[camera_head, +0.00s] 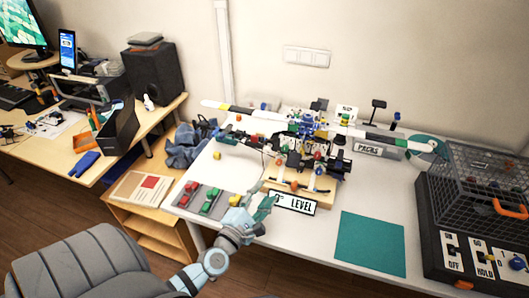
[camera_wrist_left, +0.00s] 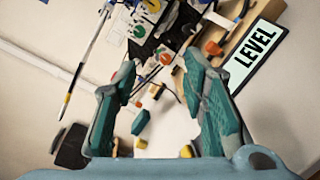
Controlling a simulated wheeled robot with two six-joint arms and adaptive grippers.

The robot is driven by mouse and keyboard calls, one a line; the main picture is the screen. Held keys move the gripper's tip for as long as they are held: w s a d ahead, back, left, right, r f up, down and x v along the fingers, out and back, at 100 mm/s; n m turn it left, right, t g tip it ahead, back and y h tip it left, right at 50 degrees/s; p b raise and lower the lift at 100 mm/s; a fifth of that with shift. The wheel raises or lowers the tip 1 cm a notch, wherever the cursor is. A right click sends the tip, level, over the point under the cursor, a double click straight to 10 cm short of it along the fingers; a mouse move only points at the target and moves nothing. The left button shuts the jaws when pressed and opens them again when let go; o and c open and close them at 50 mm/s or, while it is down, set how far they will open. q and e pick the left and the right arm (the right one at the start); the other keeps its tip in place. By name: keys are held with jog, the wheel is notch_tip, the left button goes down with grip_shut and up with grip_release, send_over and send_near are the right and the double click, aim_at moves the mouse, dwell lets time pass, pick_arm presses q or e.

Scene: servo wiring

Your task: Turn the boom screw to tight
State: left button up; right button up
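A servo-driven model (camera_head: 305,140) with long arms and many small coloured knobs stands on a wooden base (camera_head: 310,192) with a LEVEL plate (camera_head: 293,202). I cannot tell which knob is the boom screw. In the left wrist view, a red knob (camera_wrist_left: 166,58) shows between and beyond the fingertips, and an orange knob (camera_wrist_left: 212,47) lies beside the LEVEL plate (camera_wrist_left: 255,55). My left gripper (camera_head: 263,203) is in front of the base, left of the plate. In the left wrist view my left gripper (camera_wrist_left: 162,75) is open, with nothing seen between its teal fingers. My right gripper is not in view.
A grey tray (camera_head: 185,200) with red and green parts lies at the table's left front. A teal mat (camera_head: 372,243) lies bare to the right. A wire cage (camera_head: 485,180) and a black switch box (camera_head: 470,258) stand at the far right.

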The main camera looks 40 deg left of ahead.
aim_at(267, 151)
pick_arm(q)
jog(key=w+a+n+y, duration=0.1)
jog(key=w+a, duration=0.2)
jog(key=w, duration=0.1)
jog(key=w+a+n+y+b, duration=0.1)
jog(key=w+a+n, duration=0.1)
jog(key=w, duration=0.3)
jog(key=w+a+n+y+b, duration=0.1)
jog(key=w+a, duration=0.3)
jog(key=shift+w+a+n+g, duration=0.2)
jog(key=shift+a+n+g, duration=0.1)
jog(key=shift+n, duration=0.1)
jog(key=shift+d+r, duration=0.1)
grip_shut()
